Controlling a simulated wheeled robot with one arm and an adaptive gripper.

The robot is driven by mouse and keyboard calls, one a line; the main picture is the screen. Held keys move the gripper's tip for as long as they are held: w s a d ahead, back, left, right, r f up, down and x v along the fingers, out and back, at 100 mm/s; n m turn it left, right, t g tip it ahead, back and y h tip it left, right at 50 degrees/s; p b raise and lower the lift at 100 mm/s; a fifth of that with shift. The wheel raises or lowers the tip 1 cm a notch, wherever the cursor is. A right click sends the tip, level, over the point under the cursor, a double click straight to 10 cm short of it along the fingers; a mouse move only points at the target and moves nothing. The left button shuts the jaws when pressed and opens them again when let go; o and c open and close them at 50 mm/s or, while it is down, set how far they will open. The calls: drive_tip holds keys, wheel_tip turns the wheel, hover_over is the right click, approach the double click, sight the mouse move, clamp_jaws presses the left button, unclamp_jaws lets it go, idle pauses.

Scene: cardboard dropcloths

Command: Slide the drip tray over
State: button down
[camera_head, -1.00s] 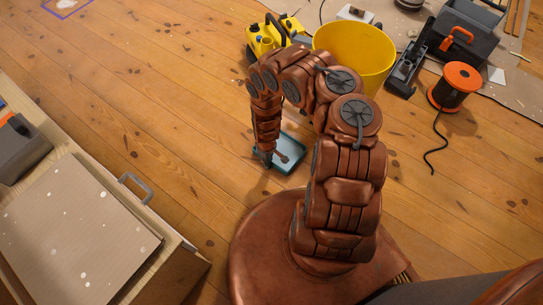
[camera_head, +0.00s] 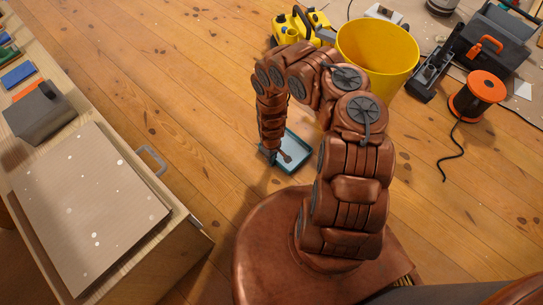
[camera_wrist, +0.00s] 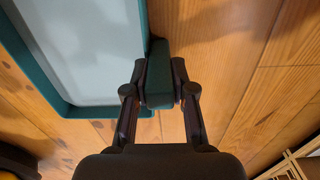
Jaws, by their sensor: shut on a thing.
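The drip tray (camera_head: 296,148) is a shallow rectangular tray with a teal rim and a pale bottom. It lies on the wooden floor in front of my base. In the wrist view the tray (camera_wrist: 85,45) fills the upper left, partly out of frame. My gripper (camera_head: 270,156) points down at the tray's left side. In the wrist view my gripper (camera_wrist: 159,75) is shut on a teal block at the tray's edge, with one finger on each side. My arm hides part of the tray in the head view.
A wooden workbench (camera_head: 190,244) with a grey handle (camera_head: 151,161) stands at left. A yellow bucket (camera_head: 380,65), a yellow machine (camera_head: 291,27), an orange cable reel (camera_head: 478,95) and a dark toolbox (camera_head: 500,38) stand at upper right. The floor at upper middle-left is bare.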

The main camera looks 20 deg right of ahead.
drive_tip(key=c, duration=0.9)
unclamp_jaws()
